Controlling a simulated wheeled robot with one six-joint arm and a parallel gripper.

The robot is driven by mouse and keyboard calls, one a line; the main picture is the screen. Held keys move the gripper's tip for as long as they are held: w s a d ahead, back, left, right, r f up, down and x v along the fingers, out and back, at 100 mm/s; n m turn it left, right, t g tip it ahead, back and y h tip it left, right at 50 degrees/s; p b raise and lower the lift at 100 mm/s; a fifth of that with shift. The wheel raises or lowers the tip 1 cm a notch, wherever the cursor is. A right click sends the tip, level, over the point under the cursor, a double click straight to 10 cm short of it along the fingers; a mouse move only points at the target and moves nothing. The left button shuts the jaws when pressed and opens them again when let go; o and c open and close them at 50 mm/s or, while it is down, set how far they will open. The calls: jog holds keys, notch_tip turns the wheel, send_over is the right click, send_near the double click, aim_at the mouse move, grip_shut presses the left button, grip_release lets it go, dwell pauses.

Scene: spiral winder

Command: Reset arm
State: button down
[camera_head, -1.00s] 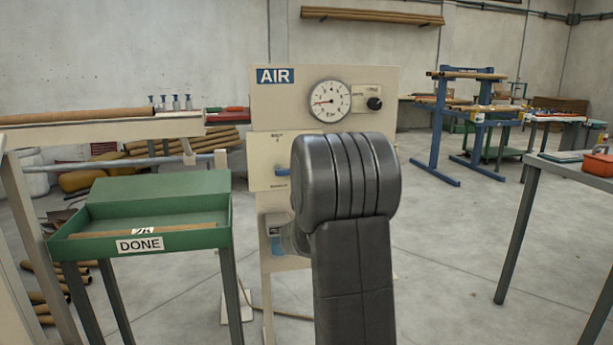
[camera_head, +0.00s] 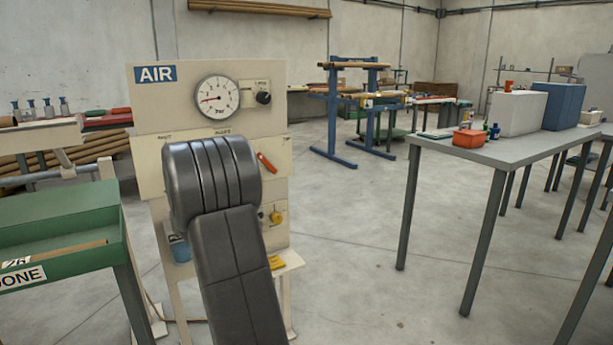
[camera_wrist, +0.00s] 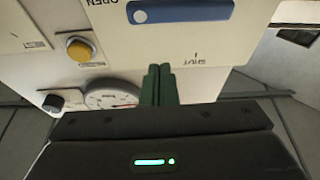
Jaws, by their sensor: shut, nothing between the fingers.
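My gripper (camera_wrist: 159,85) shows in the wrist view as two dark green fingers pressed together, with nothing between them. In the head view my dark arm stands in front of the AIR panel (camera_head: 150,110), and my gripper is hidden behind it. In the wrist view the panel face (camera_wrist: 225,40) appears upside down beyond the fingers. It carries a blue handle (camera_wrist: 180,11), a yellow button (camera_wrist: 80,49), a black knob (camera_wrist: 53,103) and a gauge (camera_wrist: 111,98). I cannot tell how far the fingertips are from the panel.
The green DONE tray (camera_head: 60,215) stands at the left, close to the panel. A grey table (camera_head: 480,150) with a red box (camera_head: 469,139) stands at the right. A blue rack (camera_head: 330,125) is farther back. The floor between panel and table is clear.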

jog(key=s+a+r+n+g+y+p, duration=0.1)
jog(key=a+n+g+p, duration=0.5)
jog(key=n+p, duration=1.4)
jog(key=shift+a+r+g+y+p, duration=0.4)
jog(key=shift+a+y+p, duration=0.15)
jog(key=shift+y+p, duration=0.4)
jog(key=shift+s+f+h, duration=0.1)
jog(key=shift+h, duration=0.15)
